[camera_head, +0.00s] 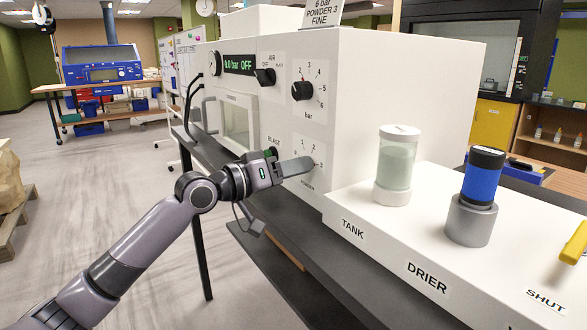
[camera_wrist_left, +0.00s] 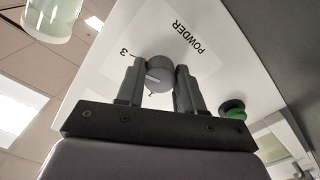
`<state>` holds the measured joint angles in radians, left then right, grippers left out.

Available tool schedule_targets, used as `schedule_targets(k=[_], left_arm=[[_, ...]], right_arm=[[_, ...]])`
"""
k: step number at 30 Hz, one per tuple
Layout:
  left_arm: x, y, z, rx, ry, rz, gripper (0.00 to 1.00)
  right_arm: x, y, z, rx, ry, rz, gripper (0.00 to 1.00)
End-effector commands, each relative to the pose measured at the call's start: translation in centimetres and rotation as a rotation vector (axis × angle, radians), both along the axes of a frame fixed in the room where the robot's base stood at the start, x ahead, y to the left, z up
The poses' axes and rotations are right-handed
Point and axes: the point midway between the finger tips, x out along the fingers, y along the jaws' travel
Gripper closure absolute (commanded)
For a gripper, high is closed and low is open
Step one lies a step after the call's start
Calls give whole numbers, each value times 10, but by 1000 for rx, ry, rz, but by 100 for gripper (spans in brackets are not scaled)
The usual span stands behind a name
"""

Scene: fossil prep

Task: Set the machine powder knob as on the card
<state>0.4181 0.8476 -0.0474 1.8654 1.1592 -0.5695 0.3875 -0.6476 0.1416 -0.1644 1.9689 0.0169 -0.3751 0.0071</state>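The card (camera_head: 322,14) on top of the white machine reads 6 bar, POWDER 3, FINE. The powder knob (camera_wrist_left: 160,73) is a small grey round knob beside the POWDER label in the left wrist view. It sits between the two fingers of my left gripper (camera_wrist_left: 160,84), which appear closed against its sides. A pale line shows on the knob, with the 3 at its upper left; its exact setting I cannot tell. In the head view my left gripper (camera_head: 297,166) is at the powder dial (camera_head: 310,150) and hides the knob. My right gripper is not in view.
Above the dial are the black bar knob (camera_head: 302,90), the air knob (camera_head: 265,76) and a display (camera_head: 238,64) reading 0.0 bar OFF. A green button (camera_wrist_left: 232,112) is close to my fingers. A tank jar (camera_head: 397,165) and blue drier (camera_head: 478,185) stand right on a white ledge.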

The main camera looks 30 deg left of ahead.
Motion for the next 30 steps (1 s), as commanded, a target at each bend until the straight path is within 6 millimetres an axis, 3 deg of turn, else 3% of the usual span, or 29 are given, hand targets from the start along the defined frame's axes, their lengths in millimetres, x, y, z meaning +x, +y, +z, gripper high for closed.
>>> schedule_targets(k=[1, 2, 14, 30], left_arm=[[0, 0, 0, 2, -2, 1, 48], [0, 0, 0, 1, -1, 1, 38], [-4, 2, -1, 0, 0, 1, 38], [-56, 24, -2, 0, 2, 0, 38]], right_arm=[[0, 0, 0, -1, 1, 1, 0], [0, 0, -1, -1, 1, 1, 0], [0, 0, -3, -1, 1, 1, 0], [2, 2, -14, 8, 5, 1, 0]])
